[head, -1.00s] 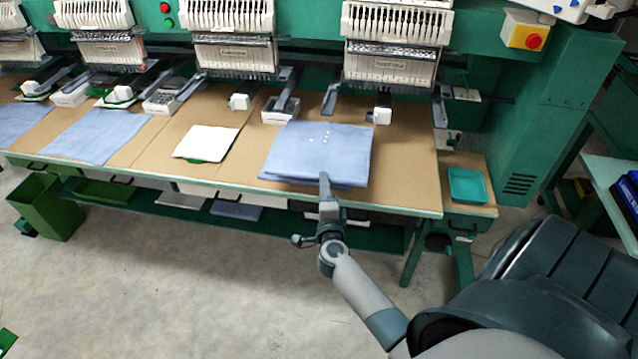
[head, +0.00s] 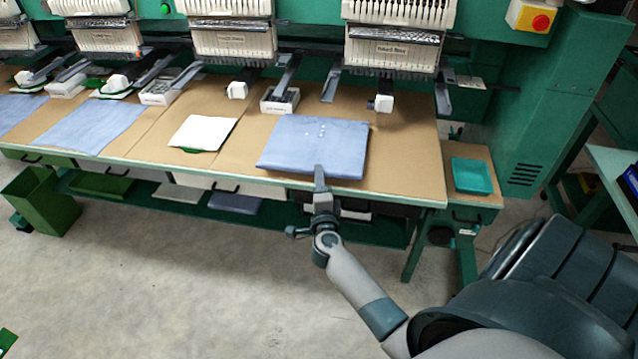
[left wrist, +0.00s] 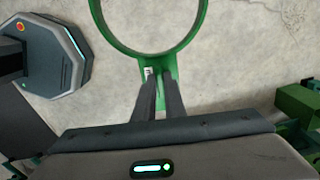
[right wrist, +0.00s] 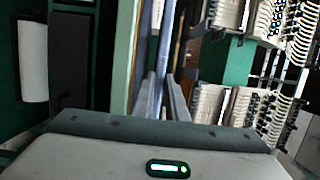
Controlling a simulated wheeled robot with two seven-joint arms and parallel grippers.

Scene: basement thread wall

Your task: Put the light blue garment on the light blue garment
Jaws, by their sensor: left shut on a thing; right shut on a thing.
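A folded light blue garment (head: 315,140) lies flat near the front edge of the table, with small white marks on top. It looks like a stack with its edges nearly lined up; the top garment hides most of what is under it. My right gripper (head: 320,180) is shut on the stack's near edge. In the right wrist view the light blue cloth (right wrist: 145,45) shows edge-on ahead of the right fingers (right wrist: 166,82). My left gripper (left wrist: 158,82) is shut on a green hoop (left wrist: 170,65), held over the grey floor, outside the head view.
Other light blue garments (head: 95,125) lie further left on the table (head: 410,170). A white cloth (head: 203,132) lies beside the stack. A teal tray (head: 472,175) is at the right. Embroidery heads (head: 390,50) overhang the back. A green bin (head: 50,200) stands on the floor.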

